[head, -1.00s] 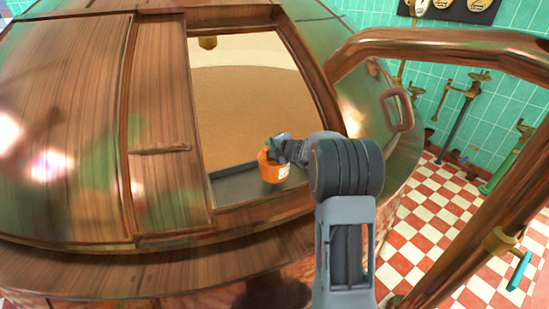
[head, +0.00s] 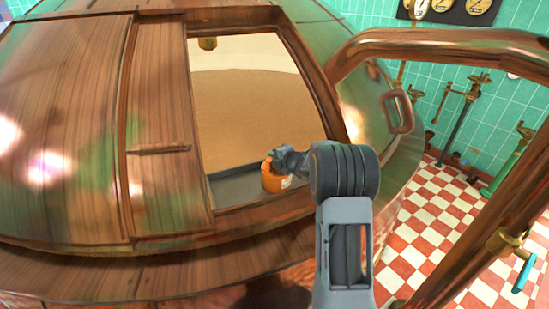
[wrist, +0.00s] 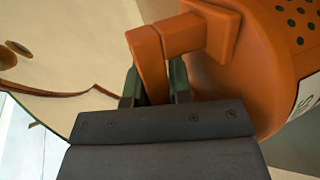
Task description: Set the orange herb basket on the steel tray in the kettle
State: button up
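The orange herb basket (head: 273,182) is inside the kettle's opening, upright, at the near right end of the steel tray (head: 234,189). My gripper (head: 270,163) reaches in from the right, at the top of the basket. In the wrist view my gripper (wrist: 156,88) has its two dark fingers shut on the basket's orange handle; the perforated basket body (wrist: 268,70) with a white label fills the right side. The basket's underside is hidden, so I cannot tell whether it touches the tray.
The copper kettle (head: 75,130) has a rectangular opening, its near rim (head: 255,212) in front of the tray. A sliding panel (head: 160,110) borders the opening on the left. The tray is bare left of the basket. A thick copper pipe (head: 440,42) arches on the right.

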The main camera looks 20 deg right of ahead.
jog(key=o, duration=0.4)
jog(key=shift+r, duration=0.1)
jog(key=p+v, duration=0.1)
jog(key=v, duration=1)
jog(key=s+a+r+n+g+y, duration=0.1)
jog(key=s+a+n+g, duration=0.2)
jog(key=s+a+n, duration=0.6)
jog(key=s+a+n+g+y, duration=0.2)
jog(key=a+n+g, duration=0.3)
jog(key=n, duration=0.9)
jog(key=shift+s+a+f+n+g+h, duration=0.3)
jog(key=shift+s+n+h, duration=0.85)
jog(key=shift+s+n, duration=2.25)
jog(key=shift+s+a+f+n+g+h, duration=0.3)
jog(key=shift+s+n+h, duration=0.95)
jog(key=shift+n, duration=4.35)
jog(key=shift+s+a+f+n+g+h, duration=0.1)
jog(key=shift+s+a+n+g+h, duration=0.5)
jog(key=shift+s+n, duration=2.8)
jog(key=shift+w+d+r+n+h, duration=0.15)
jog(key=shift+w+n+h, duration=0.1)
jog(key=shift+w+n, duration=0.3)
jog(key=shift+w+d+f+n+h, duration=0.15)
jog(key=shift+w+n+h, duration=0.1)
jog(key=shift+w+n, duration=0.3)
